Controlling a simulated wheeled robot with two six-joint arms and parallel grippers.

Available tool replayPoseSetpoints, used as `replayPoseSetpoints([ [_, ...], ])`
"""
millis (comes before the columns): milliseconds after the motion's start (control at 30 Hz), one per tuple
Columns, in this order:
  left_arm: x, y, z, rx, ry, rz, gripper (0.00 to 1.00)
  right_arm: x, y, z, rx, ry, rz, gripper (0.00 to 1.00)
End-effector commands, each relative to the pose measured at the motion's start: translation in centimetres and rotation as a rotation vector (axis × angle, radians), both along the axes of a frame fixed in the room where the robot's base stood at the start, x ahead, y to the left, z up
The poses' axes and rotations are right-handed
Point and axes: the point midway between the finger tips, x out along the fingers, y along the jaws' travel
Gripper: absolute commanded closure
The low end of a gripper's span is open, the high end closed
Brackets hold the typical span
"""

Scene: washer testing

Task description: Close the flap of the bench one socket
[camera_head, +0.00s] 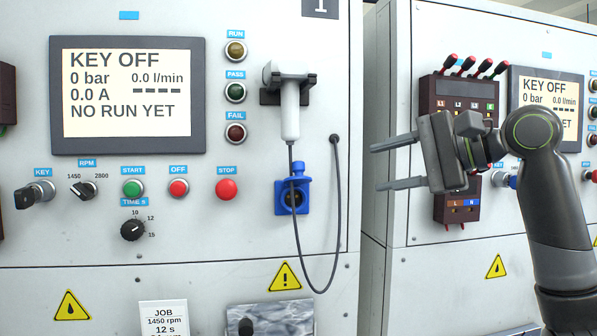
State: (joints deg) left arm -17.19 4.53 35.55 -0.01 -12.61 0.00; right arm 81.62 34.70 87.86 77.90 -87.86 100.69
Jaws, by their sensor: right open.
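The blue socket (294,199) of bench one is on the left panel, under the sign marked 1 (320,8). Its round dark opening faces out uncovered. Its blue flap (298,169) appears to stand up above the opening. My right gripper (375,167) comes in from the right, with its two fingers pointing left and spread apart, nothing between them. In the picture it is to the right of the socket and clear of it. My left gripper is not in view.
A white handheld probe (289,108) hangs in a black holder above the socket. Its dark cable (337,230) loops down past the socket. A red-handled breaker box (465,90) on the second bench is behind my gripper. Bench one's screen (127,95) reads KEY OFF.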

Motion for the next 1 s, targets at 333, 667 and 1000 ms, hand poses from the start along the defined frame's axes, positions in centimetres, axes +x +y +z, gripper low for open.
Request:
replayPoseSetpoints([
  [333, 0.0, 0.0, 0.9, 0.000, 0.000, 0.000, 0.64, -0.7, 1.5, 2.7, 0.040, 0.018, 0.024, 0.53],
  [667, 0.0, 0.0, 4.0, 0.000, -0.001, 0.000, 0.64, 2.6, 6.8, 1.4, 0.040, 0.019, 0.025, 0.53],
  [1000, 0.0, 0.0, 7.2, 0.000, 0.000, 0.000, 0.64, 6.0, 12.3, -0.2, 0.039, 0.019, 0.022, 0.53],
])
